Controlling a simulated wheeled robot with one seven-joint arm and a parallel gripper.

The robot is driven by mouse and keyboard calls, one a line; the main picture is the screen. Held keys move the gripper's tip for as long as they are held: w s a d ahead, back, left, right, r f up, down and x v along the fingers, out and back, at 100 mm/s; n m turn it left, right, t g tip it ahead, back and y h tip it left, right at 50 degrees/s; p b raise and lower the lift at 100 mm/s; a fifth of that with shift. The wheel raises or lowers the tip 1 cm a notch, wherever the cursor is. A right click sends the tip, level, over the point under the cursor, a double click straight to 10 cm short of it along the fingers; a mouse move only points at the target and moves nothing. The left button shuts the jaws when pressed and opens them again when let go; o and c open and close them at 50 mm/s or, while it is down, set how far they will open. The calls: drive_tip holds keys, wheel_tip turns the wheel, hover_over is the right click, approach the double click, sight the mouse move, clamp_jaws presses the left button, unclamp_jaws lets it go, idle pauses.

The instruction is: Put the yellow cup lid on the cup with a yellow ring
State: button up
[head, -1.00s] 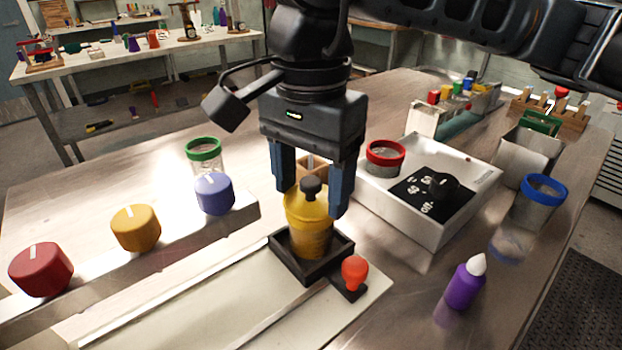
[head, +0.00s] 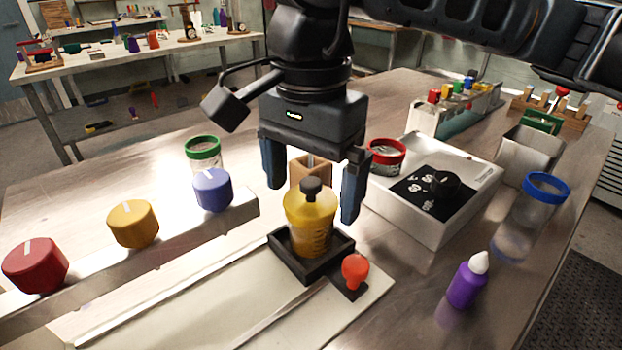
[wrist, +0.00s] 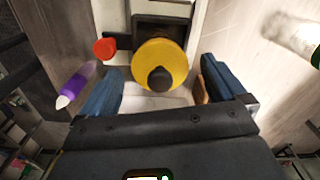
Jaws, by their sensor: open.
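The yellow lid (head: 311,204) with a black knob lies on top of the yellow-tinted cup (head: 310,238), which stands upright in a black square holder (head: 283,258). No separate yellow ring can be told apart under the lid. The lid also shows from above in the wrist view (wrist: 160,66), covering the cup. My gripper (head: 310,200) is open, with its blue fingers apart on either side of and above the lid, touching nothing that I can see.
A red knob (head: 355,268) stands beside the holder. A purple bottle (head: 468,282), a white box with a dial (head: 425,222), a red-ringed cup (head: 386,155), a blue-ringed cup (head: 541,205) and a green-ringed cup (head: 203,150) stand around. Dial knobs (head: 133,223) line the left.

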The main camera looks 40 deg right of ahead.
drive_tip(key=shift+r, duration=0.1)
wheel_tip(320, 180, up, 8)
drive_tip(key=shift+f, duration=0.2)
idle(0.7)
